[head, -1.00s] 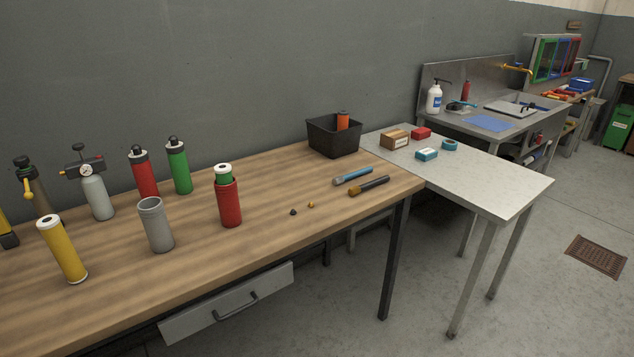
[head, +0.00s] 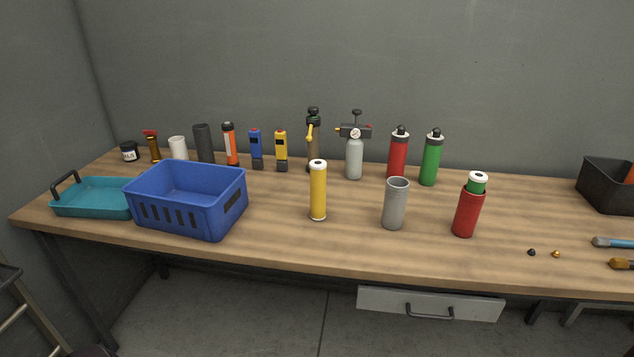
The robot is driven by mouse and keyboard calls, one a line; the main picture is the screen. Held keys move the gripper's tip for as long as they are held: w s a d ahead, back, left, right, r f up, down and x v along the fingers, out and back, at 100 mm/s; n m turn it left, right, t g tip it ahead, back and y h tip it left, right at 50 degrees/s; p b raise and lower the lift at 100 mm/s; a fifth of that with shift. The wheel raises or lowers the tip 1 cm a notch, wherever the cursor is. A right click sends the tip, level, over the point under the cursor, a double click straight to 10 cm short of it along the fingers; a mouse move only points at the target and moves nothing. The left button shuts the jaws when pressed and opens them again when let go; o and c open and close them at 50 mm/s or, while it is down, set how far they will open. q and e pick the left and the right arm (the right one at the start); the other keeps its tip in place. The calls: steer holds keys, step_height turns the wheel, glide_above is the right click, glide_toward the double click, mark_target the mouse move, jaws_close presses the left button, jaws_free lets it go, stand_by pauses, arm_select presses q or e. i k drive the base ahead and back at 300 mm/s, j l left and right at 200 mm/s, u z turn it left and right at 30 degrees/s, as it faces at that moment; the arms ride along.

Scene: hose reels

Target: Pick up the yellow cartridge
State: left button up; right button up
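The yellow cartridge (head: 318,194) stands upright on the wooden workbench (head: 290,247), near the middle of the head view. It is a tall yellow cylinder with pale end rings and a white top with a dark centre. Nothing touches it. An open grey cylinder (head: 396,206) stands to its right, and the blue basket (head: 222,213) is to its left. Neither of my grippers shows in the head view.
A red cylinder (head: 467,210) with a green cartridge in it stands further right. Behind are a gauge device (head: 354,156), red and green bottles and several small tools. A teal tray (head: 88,198) lies far left, a black bin (head: 604,188) far right. The bench front is clear around the cartridge.

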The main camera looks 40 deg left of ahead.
mark_target(318, 166)
steer(key=u, duration=1.15)
